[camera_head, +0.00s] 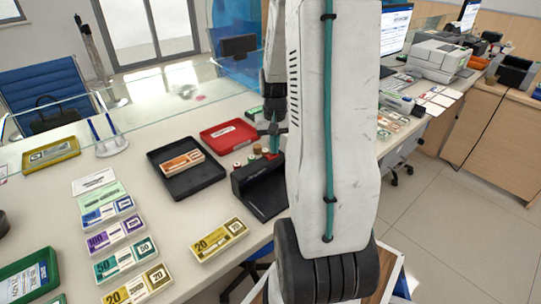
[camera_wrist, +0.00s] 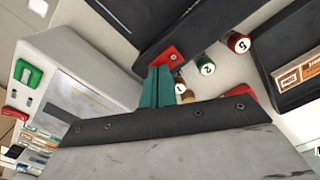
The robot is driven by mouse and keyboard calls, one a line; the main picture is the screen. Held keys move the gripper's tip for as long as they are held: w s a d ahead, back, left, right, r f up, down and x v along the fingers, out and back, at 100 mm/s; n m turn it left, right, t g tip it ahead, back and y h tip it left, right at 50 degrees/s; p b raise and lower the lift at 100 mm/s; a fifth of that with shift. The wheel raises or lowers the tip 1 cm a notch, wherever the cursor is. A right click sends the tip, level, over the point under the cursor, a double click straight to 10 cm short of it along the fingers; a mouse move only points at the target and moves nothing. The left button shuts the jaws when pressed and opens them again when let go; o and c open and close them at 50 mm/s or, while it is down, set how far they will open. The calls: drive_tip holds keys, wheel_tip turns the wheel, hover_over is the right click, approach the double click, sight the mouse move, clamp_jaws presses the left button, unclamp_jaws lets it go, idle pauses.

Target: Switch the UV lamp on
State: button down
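A black box-like device, which I take to be the UV lamp (camera_head: 258,192), stands on the counter, partly hidden behind my arm. In the wrist view the dark lamp body (camera_wrist: 190,32) is at the top. A small red part with a round dark spot (camera_wrist: 173,57), apparently its switch, shows at the body's lower edge. My gripper (camera_wrist: 158,72) has its two teal fingers together, with tips right beside this red part. I cannot tell whether they touch it. In the head view my gripper (camera_head: 273,142) is just behind the lamp, partly hidden by my arm.
Coin rolls, including a red one (camera_wrist: 238,42) and a green one (camera_wrist: 205,65), stand close beside my fingers. A black tray (camera_head: 188,188) with an orange banknote bundle and a red tray (camera_head: 228,134) are nearby. Several banknote bundles lie at the front left.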

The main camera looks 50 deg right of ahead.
drive_tip(key=shift+r, duration=3.45)
drive_tip(key=s+a+r+n, duration=0.3)
drive_tip(key=s+a+r, duration=0.1)
drive_tip(key=a, duration=0.6)
drive_tip(key=s+a+r+n+t, duration=0.1)
drive_tip(key=s+a+r, duration=0.3)
drive_tip(key=a, duration=0.6)
drive_tip(key=s+a+r+n, duration=0.4)
drive_tip(key=a, duration=0.7)
drive_tip(key=shift+s+r+n, duration=0.15)
drive_tip(key=shift+s+n, duration=0.15)
drive_tip(key=shift+s, duration=0.05)
